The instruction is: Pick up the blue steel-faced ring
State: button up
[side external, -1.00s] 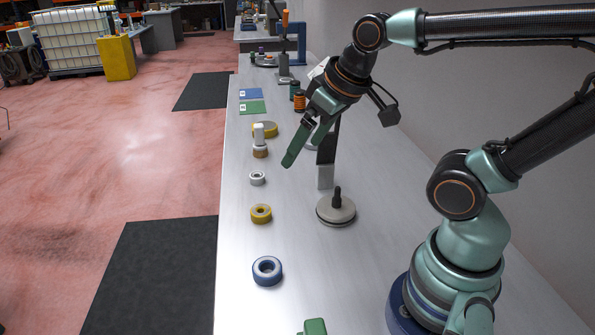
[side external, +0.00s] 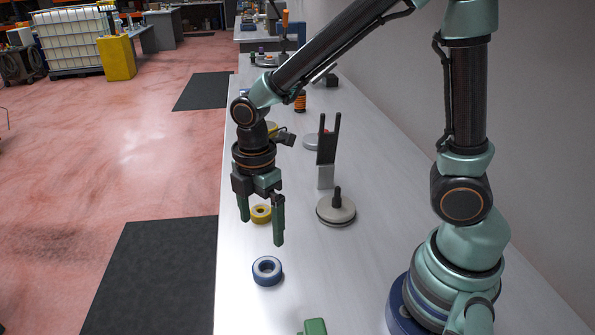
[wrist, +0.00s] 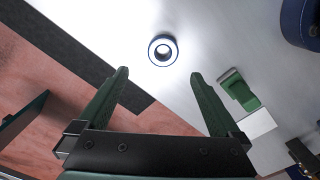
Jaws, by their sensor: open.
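The blue ring with a pale steel face (side external: 267,271) lies flat on the light grey bench (side external: 330,270), near its left edge. In the wrist view the ring (wrist: 163,50) shows beyond the fingertips, roughly midway between them. My gripper (side external: 261,232) points down with its two green fingers apart and nothing between them. In the side view it is above the bench, just behind the blue ring and in front of part of the yellow ring. In the wrist view the open fingers (wrist: 158,72) frame the lower part of the picture.
A yellow ring (side external: 261,213) lies behind the blue one, close to the gripper. A round grey plate with a dark knob (side external: 336,211) and a dark forked stand (side external: 327,150) are to the right. A green item (side external: 314,326) sits at the front. The bench around the blue ring is clear.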

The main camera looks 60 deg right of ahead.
send_over(267, 260)
jog(key=a, duration=0.1)
jog(key=f, duration=0.5)
jog(key=shift+s+f, duration=0.35)
jog(key=f, duration=0.3)
jog(key=shift+s+f, duration=0.25)
jog(key=shift+f, duration=0.9)
jog(key=c, duration=1.3)
jog(key=shift+r, duration=0.15)
